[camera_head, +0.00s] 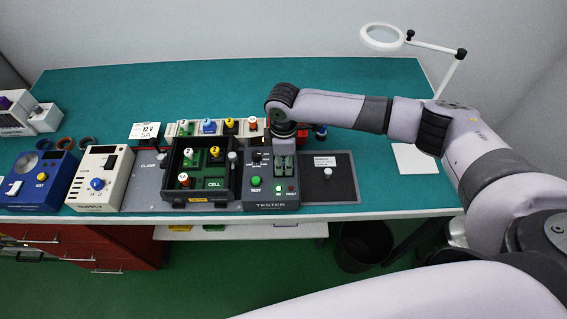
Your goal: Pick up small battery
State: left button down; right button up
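Several small round-topped cells that may be batteries show left of my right gripper. More capped cells, such as a blue one (208,126) and a yellow one (230,122), stand in the pale rack behind. I cannot tell which one is the small battery. My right gripper (284,165) points down over the dark tester box (270,197). Its fingertips are too small to read. My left gripper is out of view.
A cream box with a blue knob (100,180) and a blue box (40,182) stand at left. A magnifier lamp (383,37) stands behind. The back left of the green table is clear.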

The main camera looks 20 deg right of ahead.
grip_shut()
jog(key=shift+r, duration=0.15)
